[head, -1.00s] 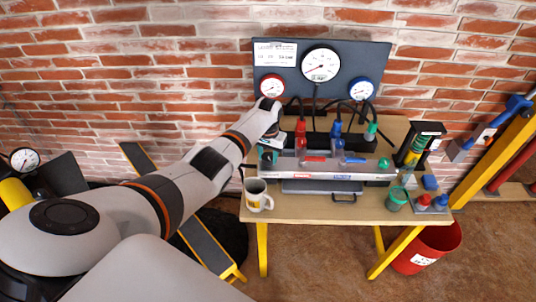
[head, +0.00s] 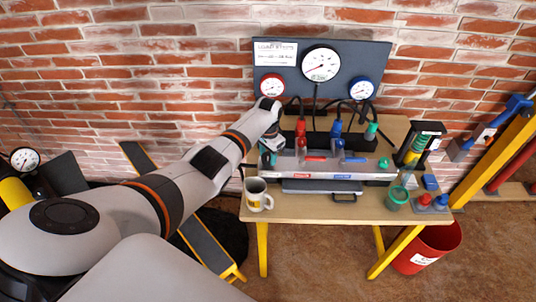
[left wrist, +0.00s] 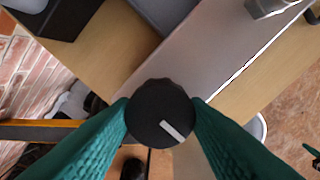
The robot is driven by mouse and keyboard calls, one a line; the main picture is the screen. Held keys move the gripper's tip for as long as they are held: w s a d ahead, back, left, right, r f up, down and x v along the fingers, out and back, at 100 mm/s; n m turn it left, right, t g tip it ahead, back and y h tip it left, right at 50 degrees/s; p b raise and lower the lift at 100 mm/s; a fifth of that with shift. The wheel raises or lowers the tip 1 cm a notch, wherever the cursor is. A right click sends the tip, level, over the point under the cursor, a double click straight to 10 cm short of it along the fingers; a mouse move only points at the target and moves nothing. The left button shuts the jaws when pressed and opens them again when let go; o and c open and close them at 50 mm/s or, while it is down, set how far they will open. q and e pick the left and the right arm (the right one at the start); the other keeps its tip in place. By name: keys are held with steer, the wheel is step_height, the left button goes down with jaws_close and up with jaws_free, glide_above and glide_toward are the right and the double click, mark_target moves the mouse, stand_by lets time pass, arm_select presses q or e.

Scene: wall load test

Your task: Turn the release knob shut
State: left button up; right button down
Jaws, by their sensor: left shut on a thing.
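The release knob (left wrist: 160,113) is black and round with a white pointer line. It fills the middle of the left wrist view, and its line points to the lower right. My left gripper (left wrist: 160,118) has a green finger pad against each side of the knob and is shut on it. In the head view, my left gripper (head: 268,157) is at the left end of the grey manifold (head: 325,175) on the bench, and the knob itself is hidden there. My right gripper is in neither view.
A gauge panel (head: 290,80) stands behind. Red (head: 315,158) and blue (head: 353,159) levers sit on the manifold. A green cup (head: 397,197) is at the right.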

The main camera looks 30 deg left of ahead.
mark_target(268, 156)
arm_select(q)
steer(key=shift+w, duration=0.1)
steer(key=o, duration=1)
steer(key=shift+r, duration=0.35)
step_height(268, 156, up, 11)
steer(key=shift+r+b, duration=0.2)
steer(key=shift+b, duration=0.25)
